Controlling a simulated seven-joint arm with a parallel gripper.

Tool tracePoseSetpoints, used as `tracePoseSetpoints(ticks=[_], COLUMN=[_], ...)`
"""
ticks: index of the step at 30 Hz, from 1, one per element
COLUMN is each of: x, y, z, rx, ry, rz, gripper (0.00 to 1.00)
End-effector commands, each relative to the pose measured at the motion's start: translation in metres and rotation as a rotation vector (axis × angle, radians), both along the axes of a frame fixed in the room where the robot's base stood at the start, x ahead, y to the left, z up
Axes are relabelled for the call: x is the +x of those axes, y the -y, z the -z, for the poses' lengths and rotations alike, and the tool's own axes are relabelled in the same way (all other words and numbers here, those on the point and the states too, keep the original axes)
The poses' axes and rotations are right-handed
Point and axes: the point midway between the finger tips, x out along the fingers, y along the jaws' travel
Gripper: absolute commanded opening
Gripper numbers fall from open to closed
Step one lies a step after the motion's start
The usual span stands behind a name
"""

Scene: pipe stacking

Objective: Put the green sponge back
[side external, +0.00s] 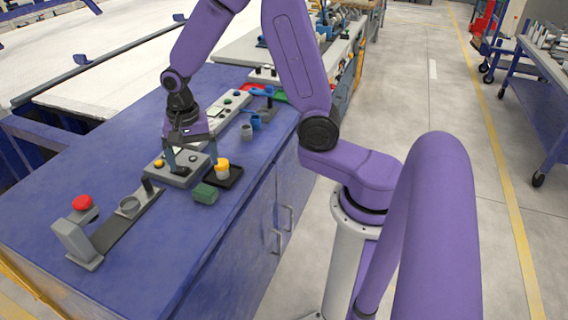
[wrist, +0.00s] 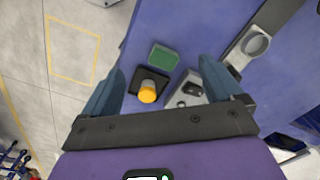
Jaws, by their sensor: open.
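The green sponge (side external: 205,194) lies on the blue bench top, near its right edge and in front of a small black tray (side external: 235,179). In the wrist view the sponge (wrist: 163,57) lies beyond the tray (wrist: 136,84), between the two fingers in the picture. My gripper (side external: 194,163) is open and empty, with its blue fingers pointing down above the bench around the grey control box and the tray. In the wrist view my gripper (wrist: 162,70) has its fingers spread wide. The sponge is apart from the fingers.
A yellow-topped cylinder (side external: 222,168) stands on the black tray, close to the right finger. The grey control box (side external: 178,172) is beside it. A red button post (side external: 80,220) and a ring holder (side external: 130,206) stand at the left. The bench front is clear.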

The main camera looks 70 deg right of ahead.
Motion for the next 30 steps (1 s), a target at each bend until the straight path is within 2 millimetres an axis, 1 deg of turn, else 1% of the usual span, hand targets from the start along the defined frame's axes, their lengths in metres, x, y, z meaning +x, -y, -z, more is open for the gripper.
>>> tracePoseSetpoints(ticks=[1,6,11,15,20,24,27,30], x=[-0.008,-0.041,-0.075,-0.108,-0.148,-0.184,-0.207,-0.226], y=[-0.006,-0.025,-0.036,-0.042,-0.043,-0.040,-0.036,-0.031], z=[-0.006,-0.021,-0.034,-0.044,-0.053,-0.060,-0.064,-0.067], rx=[0.001,-0.001,-0.001,-0.001,-0.001,-0.002,-0.002,-0.003], ry=[0.004,0.007,0.012,0.017,0.022,0.026,0.030,0.031], rz=[-0.094,-0.419,-0.723,-0.992,-1.297,-1.563,-1.738,-1.879], gripper=[0.93,0.93,0.93,0.93,0.93,0.93,0.93,0.93])
